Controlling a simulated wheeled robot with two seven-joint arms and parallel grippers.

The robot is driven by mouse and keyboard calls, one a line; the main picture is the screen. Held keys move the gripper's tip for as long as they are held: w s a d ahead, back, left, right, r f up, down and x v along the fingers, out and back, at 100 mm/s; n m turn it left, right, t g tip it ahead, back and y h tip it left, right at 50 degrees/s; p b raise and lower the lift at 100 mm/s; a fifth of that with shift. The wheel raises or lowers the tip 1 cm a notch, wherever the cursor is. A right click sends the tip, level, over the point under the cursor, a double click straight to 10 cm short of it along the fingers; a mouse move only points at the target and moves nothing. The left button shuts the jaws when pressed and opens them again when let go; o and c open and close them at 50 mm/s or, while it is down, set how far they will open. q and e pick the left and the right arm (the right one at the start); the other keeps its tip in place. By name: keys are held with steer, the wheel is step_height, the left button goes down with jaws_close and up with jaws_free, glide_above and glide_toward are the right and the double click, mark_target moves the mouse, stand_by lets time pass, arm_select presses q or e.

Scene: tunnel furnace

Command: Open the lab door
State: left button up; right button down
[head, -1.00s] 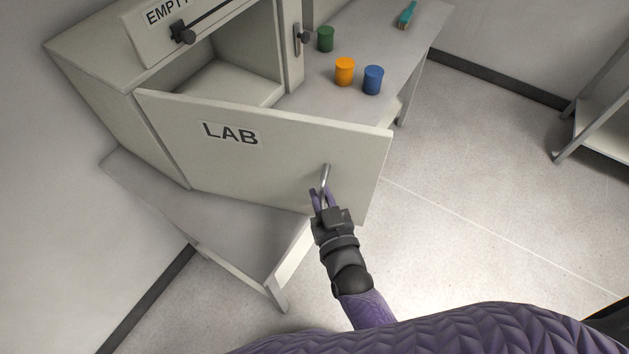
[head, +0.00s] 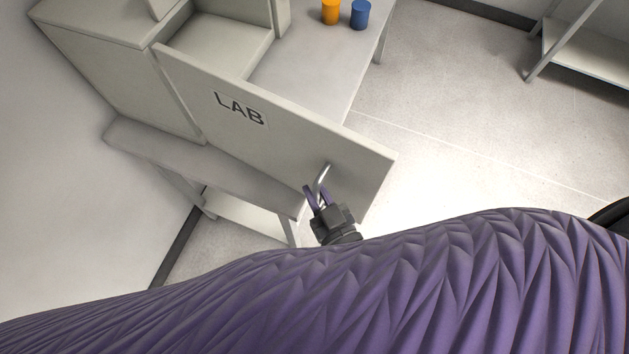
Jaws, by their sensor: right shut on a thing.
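The LAB door (head: 265,120) is a pale panel with a black "LAB" label (head: 240,107). It stands swung open from the cabinet (head: 112,78), hinged at its left edge, and the inside of the cabinet shows behind it. A metal handle (head: 325,173) sticks out near the door's right end. My left gripper is not in view.
The cabinet stands on a grey table (head: 310,85). An orange cup (head: 331,11) and a blue cup (head: 360,14) stand on the table behind the door. A shelf rack (head: 580,55) is at the top right. The floor (head: 450,120) to the right is clear.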

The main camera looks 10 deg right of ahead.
stand_by(0.4)
steer(key=c, duration=0.6)
jaws_free()
steer(key=shift+a, duration=0.1)
steer(key=shift+c, duration=0.2)
steer(key=shift+s, duration=0.1)
steer(key=v, duration=0.9)
steer(key=shift+s+b, duration=0.35)
steer(key=shift+b, duration=0.05)
steer(key=shift+w, duration=0.1)
